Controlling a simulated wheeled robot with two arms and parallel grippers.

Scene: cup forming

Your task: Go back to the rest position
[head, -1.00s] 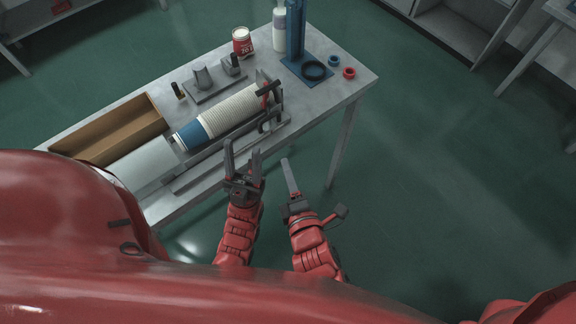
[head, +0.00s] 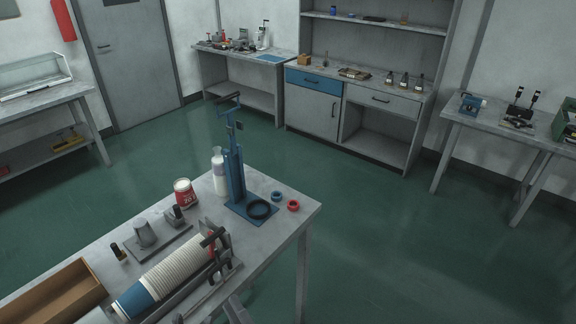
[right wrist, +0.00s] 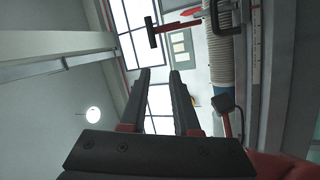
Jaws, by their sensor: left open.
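Green floor (head: 380,240) is clear to the right. Benches line the walls.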

